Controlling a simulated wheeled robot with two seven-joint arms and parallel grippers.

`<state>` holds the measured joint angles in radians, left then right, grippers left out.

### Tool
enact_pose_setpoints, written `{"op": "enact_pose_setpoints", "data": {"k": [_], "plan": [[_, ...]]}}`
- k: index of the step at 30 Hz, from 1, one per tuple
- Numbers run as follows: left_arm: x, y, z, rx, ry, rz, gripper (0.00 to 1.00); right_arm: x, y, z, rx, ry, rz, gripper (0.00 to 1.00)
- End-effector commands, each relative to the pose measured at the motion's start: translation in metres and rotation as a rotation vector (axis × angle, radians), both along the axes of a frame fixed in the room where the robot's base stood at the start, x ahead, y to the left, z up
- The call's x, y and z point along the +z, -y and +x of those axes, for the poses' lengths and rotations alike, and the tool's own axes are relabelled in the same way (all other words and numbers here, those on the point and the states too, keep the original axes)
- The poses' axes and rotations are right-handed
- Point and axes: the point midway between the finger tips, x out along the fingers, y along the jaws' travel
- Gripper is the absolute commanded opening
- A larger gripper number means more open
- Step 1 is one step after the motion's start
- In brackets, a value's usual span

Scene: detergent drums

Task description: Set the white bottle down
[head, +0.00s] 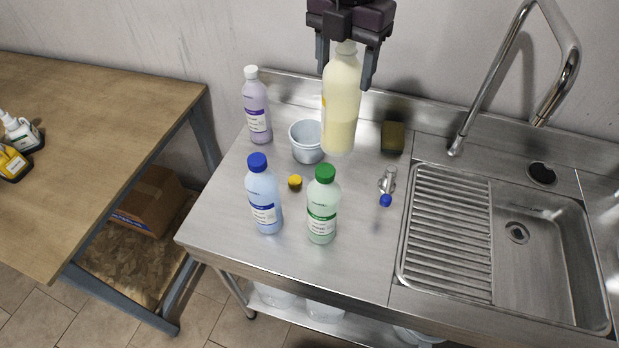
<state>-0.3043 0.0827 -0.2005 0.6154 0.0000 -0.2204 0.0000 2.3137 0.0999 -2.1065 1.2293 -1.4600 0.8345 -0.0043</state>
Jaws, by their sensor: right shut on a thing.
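The white bottle (341,103), cream-tinted with an orange mark on its left side, hangs upright in my right gripper (346,72). The gripper comes from the top and its fingers are on either side of the bottle's neck. The bottle looks raised above the steel counter (351,270); the exact gap under it is hard to tell. Its lower part overlaps the right edge of a grey-white cup (304,143) in the picture. My left gripper is not in view.
A lilac bottle (257,112), blue-capped bottle (263,200) and green-capped bottle (322,210) stand on the counter. A yellow cap (295,183), small blue-ended fitting (387,187) and sponge (393,137) lie nearby. The sink (545,250) and tap (571,68) are right. The counter's front right is bare.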

Motion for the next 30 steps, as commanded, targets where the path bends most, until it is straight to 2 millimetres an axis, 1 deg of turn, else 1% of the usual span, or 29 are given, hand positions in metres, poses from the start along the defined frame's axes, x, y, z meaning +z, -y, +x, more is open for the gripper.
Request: {"op": "enact_pose_setpoints", "data": {"k": [1,3,6,8,11,15,17,18,21,24,27,30], "plan": [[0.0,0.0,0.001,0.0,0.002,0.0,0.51,0.001,-0.005,-0.001,0.077,0.002,0.0,0.11],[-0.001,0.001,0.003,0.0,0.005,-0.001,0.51,0.002,-0.01,-0.002,0.17,0.002,-0.001,0.11],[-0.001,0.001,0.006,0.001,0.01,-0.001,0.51,0.002,-0.014,-0.003,0.251,0.001,0.001,0.11],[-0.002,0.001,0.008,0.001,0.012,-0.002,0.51,-0.003,-0.015,-0.003,0.275,-0.001,0.001,0.11],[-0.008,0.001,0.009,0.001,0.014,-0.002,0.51,-0.022,-0.015,-0.003,0.288,-0.005,0.003,0.11],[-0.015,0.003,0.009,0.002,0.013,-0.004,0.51,-0.06,-0.015,-0.004,0.285,-0.007,0.005,0.11],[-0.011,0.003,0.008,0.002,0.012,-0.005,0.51,-0.072,-0.014,-0.004,0.286,-0.006,0.0,0.11],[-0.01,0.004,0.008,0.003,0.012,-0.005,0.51,-0.083,-0.014,-0.004,0.286,-0.008,-0.001,0.11],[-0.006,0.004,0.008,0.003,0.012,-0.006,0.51,-0.108,-0.014,-0.004,0.284,-0.005,-0.001,0.11],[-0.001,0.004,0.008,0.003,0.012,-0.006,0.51,-0.129,-0.014,-0.004,0.284,-0.003,-0.001,0.11],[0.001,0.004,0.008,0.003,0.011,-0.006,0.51,-0.144,-0.014,-0.004,0.283,-0.002,-0.001,0.11],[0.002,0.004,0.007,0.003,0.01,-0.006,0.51,-0.153,-0.015,-0.003,0.283,-0.001,0.0,0.11]]}}
